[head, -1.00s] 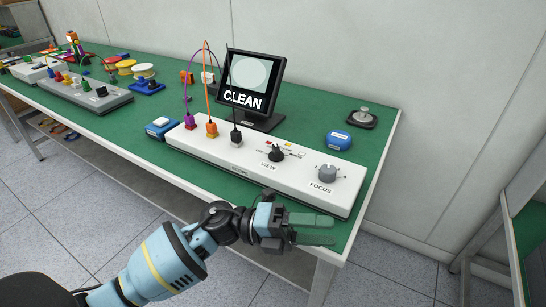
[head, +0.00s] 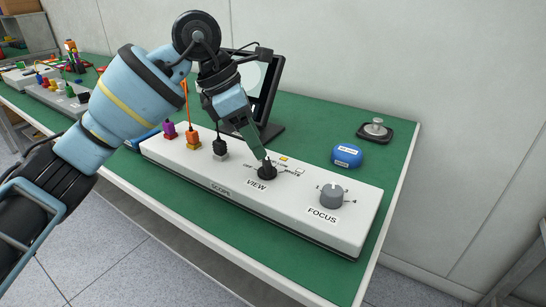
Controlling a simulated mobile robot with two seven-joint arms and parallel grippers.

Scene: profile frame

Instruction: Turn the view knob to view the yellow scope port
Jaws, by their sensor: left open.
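The black view knob (head: 267,171) stands on top of the long white scope box (head: 200,185), behind its VIEW label. Small coloured marks lie around it, including a yellow mark (head: 284,158) behind and to its right. My left gripper (head: 262,154) points down at the knob from above, its fingertips at the knob's top. It is open; whether a finger touches the knob I cannot tell. The knob's pointing direction is unclear. The screen (head: 271,85) behind is mostly hidden by my arm, so its picture cannot be read. My right gripper is out of view.
Purple (head: 169,130), orange (head: 193,138) and black (head: 220,149) plugs stand on the box left of the knob. A grey focus knob (head: 331,196) is at its right end. A blue object (head: 347,155) and a black scale-like tray (head: 375,130) lie behind on the green table.

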